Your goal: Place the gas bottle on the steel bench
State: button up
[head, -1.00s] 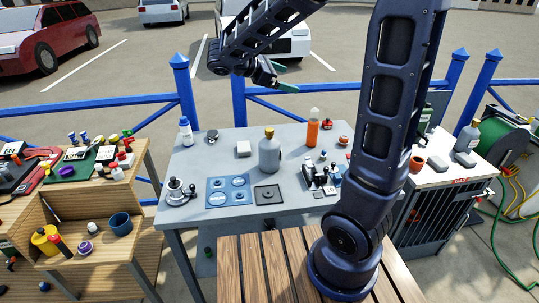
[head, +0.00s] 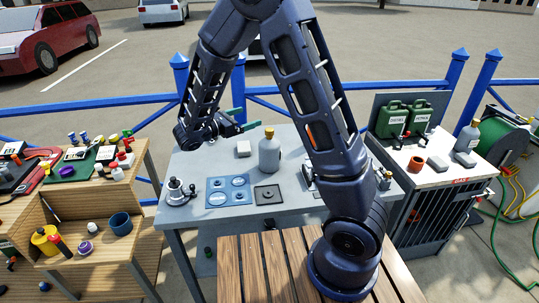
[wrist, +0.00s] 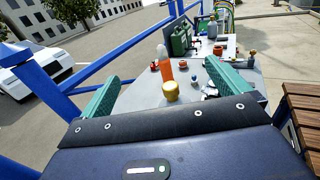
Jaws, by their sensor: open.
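A grey bottle with a yellow cap (head: 269,154) stands upright on the grey bench (head: 215,150), which looks like the steel bench. A second grey bottle with a dark cap (head: 467,136) stands on the cabinet at the right. I cannot tell for sure which is the gas bottle. My gripper (head: 245,120) is open and empty, with teal fingers, to the upper left of the yellow-capped bottle and apart from it.
A black square plate (head: 268,194), a blue four-ring plate (head: 228,191) and a metal pot (head: 178,191) occupy the front of the bench. An orange bottle (wrist: 166,66) stands beyond. Blue railings (head: 160,117) run behind.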

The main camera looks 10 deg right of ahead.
send_near(260, 151)
jog(key=x, duration=0.9)
jog(key=shift+d+r, duration=0.1)
jog(key=shift+f+x, duration=0.15)
jog(key=shift+x, duration=1.2)
jog(key=shift+f+x, duration=0.15)
jog(key=shift+x, duration=1.2)
jog(key=shift+s, duration=0.1)
jog(key=c, duration=1.5)
jog(key=shift+c, duration=0.2)
jog(key=shift+r, duration=0.1)
